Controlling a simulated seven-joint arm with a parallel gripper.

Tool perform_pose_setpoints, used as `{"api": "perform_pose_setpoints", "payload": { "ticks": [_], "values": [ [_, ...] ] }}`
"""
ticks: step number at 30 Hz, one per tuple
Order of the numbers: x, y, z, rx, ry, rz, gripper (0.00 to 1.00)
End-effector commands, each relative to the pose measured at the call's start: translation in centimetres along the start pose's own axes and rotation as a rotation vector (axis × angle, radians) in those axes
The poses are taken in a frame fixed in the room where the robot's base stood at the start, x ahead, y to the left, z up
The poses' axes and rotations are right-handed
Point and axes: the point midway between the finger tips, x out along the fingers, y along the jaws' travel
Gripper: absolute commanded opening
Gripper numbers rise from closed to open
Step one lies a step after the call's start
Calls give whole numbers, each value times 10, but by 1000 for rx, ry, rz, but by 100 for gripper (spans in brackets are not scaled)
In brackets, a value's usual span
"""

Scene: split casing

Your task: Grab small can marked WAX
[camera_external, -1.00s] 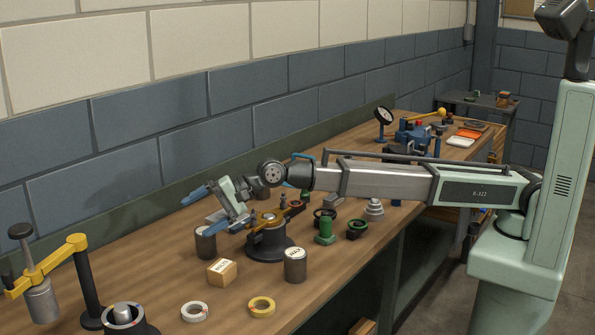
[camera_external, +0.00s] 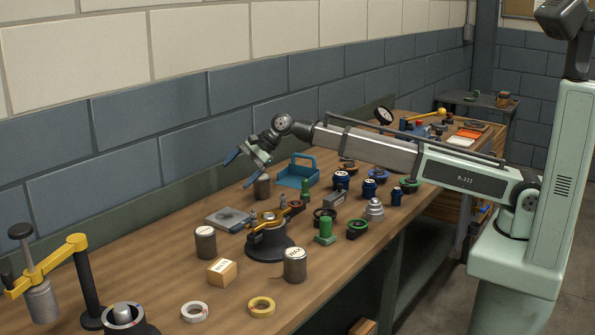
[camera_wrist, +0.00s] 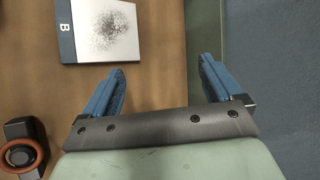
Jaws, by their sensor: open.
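Three small grey cans stand on the workbench (camera_external: 170,268) in the external view. The front can (camera_external: 295,268) has a pale top with dark marks, too small to read. The left can (camera_external: 205,246) also has a marked top I cannot read. The far can (camera_external: 262,190) stands below and right of my gripper (camera_external: 230,172), with its top partly unclear. I cannot tell which is WAX. My gripper is open and empty, raised above the bench near the wall. In the wrist view its blue fingers (camera_wrist: 158,75) are spread, with no can between them.
A grey plate (camera_external: 228,219) lies on the bench; a plate marked B (camera_wrist: 105,32) shows in the wrist view. A round dark fixture (camera_external: 268,240), small box (camera_external: 222,271), blue tray (camera_external: 297,175) and tape rolls (camera_external: 262,306) crowd the bench. The wall is close behind.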

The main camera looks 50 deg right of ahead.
Motion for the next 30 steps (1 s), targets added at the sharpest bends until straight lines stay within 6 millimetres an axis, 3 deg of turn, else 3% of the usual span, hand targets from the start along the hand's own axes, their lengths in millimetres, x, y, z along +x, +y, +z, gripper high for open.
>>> {"api": "perform_pose_setpoints", "payload": {
  "ticks": [8,17,26,30],
  "values": [
    [-14,27,12,66,18,167,93],
    [-37,71,48,137,78,408,93],
    [-76,115,83,210,195,651,93],
    [-88,132,107,229,256,720,93]
  ]
}}
